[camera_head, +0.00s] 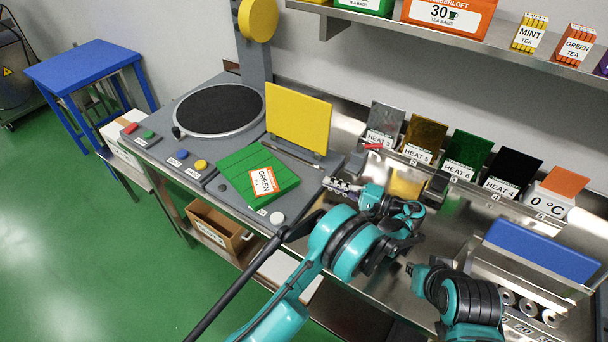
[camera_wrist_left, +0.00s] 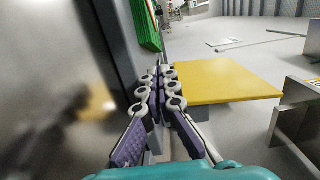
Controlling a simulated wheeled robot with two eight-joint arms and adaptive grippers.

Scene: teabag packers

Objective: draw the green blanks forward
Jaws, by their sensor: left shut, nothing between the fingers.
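The green blanks (camera_head: 250,172) lie as a flat stack with a white and orange GREEN label on the grey bench unit, in front of the upright yellow panel. Their green edge also shows at the top of the left wrist view (camera_wrist_left: 146,24). My left gripper (camera_head: 328,184) is just right of the stack, apart from it. Its purple-padded fingers (camera_wrist_left: 157,78) are shut with nothing between them. My right arm is at the lower right, and its gripper end (camera_head: 412,270) is small and partly hidden, so its jaws cannot be read.
The yellow panel (camera_head: 298,118) stands behind the stack, and a black turntable (camera_head: 218,108) lies to its left. A round white button (camera_head: 277,218) sits at the unit's front edge. Several heat sample plates, including a green one (camera_head: 467,152), stand along the back right. A blue block (camera_head: 540,250) is at the far right.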

